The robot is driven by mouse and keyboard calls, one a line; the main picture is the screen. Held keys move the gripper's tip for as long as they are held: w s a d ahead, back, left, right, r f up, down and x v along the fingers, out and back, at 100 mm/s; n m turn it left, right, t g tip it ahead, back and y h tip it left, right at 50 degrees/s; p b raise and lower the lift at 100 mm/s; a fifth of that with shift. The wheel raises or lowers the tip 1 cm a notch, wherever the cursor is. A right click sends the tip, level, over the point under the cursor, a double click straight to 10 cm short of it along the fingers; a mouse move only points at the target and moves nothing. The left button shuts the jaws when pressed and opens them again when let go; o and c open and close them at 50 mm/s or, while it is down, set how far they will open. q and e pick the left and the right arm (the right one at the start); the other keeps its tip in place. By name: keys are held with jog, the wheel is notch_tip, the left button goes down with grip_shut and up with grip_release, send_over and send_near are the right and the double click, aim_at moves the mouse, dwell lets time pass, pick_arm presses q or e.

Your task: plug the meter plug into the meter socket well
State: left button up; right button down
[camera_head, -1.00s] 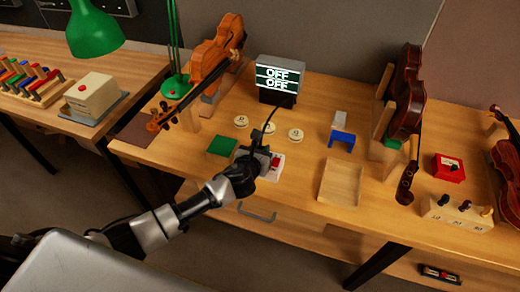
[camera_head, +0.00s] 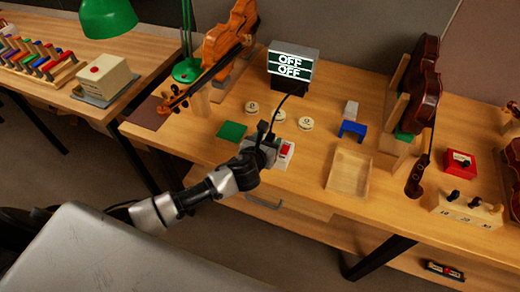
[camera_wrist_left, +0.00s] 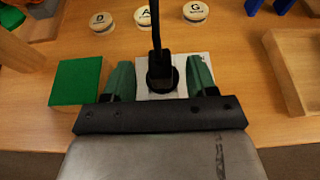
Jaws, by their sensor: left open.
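The black meter plug (camera_wrist_left: 162,76) stands upright on a white plate (camera_wrist_left: 144,88), where the meter socket appears to be, with its cable rising from the top. My left gripper (camera_wrist_left: 160,78) is open, with one green finger on each side of the plug and a gap to it. In the head view the left gripper (camera_head: 262,148) partly hides the plug. A red switch (camera_head: 286,149) shows just right of it. Whether the plug is fully seated I cannot tell. The meter display (camera_head: 291,66) reads OFF twice. My right gripper is not in view.
A green block (camera_head: 232,131) lies left of the gripper. Several round labelled discs (camera_head: 252,107) lie behind it. A wooden tray (camera_head: 349,174) and a blue stand (camera_head: 352,129) are to the right. A violin (camera_head: 228,45) stands at the back left. Bench between plate and tray is clear.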

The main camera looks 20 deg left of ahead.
pick_arm(q)
jog(key=v, duration=0.8)
jog(key=shift+b, duration=0.3)
dwell(0.4)
